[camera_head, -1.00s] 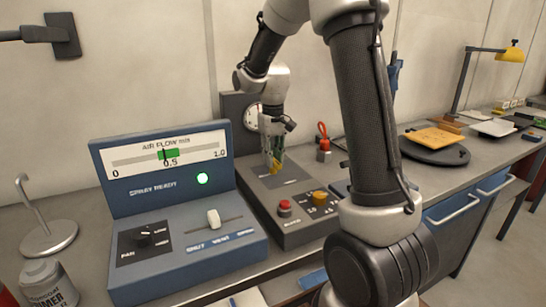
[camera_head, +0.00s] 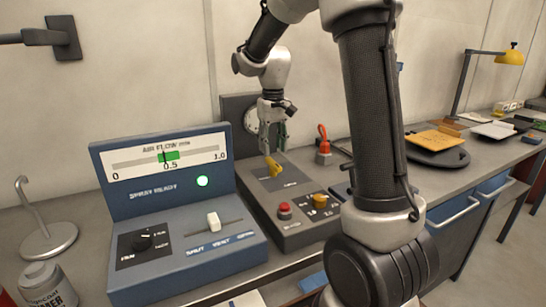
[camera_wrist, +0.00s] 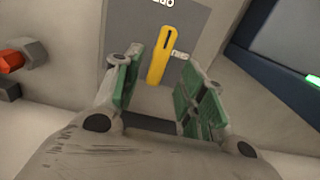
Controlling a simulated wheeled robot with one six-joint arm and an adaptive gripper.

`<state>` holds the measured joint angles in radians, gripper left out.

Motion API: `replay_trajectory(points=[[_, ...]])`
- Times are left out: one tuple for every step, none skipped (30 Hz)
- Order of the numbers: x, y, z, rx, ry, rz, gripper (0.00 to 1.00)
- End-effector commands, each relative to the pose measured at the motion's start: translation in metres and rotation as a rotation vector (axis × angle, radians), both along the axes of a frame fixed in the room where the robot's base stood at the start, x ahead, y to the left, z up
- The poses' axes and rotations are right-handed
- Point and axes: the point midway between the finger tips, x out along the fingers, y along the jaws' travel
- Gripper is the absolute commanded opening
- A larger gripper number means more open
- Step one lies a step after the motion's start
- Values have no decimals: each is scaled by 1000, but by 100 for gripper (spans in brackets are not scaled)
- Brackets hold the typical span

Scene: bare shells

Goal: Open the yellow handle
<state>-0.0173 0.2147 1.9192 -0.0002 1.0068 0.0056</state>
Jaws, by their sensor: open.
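The yellow handle (camera_head: 273,167) stands on a grey plate on top of the dark control box (camera_head: 300,228). In the wrist view the yellow handle (camera_wrist: 162,54) is a long bar with a dark slot, lying ahead of my fingertips and between their lines. My gripper (camera_head: 272,146) hangs just above the handle, pointing down. The handle appears apart from both fingers.
The box also carries a red button (camera_head: 284,211) and an orange knob (camera_head: 320,201). A blue air-flow panel (camera_head: 185,240) stands close on the left. A round gauge (camera_head: 251,121) is behind my gripper. A red-handled item (camera_head: 323,146) stands to the right.

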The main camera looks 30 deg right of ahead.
Motion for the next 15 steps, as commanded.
replay_trajectory(points=[[1, 0, 13, 0, -5, 0, 41], [1, 0, 20, 0, -5, 0, 41], [1, 0, 28, 0, -5, 0, 41], [1, 0, 34, 0, -3, 0, 41], [1, 0, 40, 0, -4, 0, 41], [1, 0, 47, 0, -3, 0, 41], [1, 0, 52, 0, -4, 0, 41], [1, 0, 56, 0, -3, 0, 41], [1, 0, 60, 0, -3, 0, 41], [1, 0, 63, 0, -2, 0, 41], [0, 0, 65, 0, -1, 0, 41], [0, 0, 67, 0, 0, 0, 41], [0, 0, 69, 0, 0, 0, 41], [0, 0, 70, 0, -1, 0, 41], [0, 0, 70, 0, -1, 0, 41]])
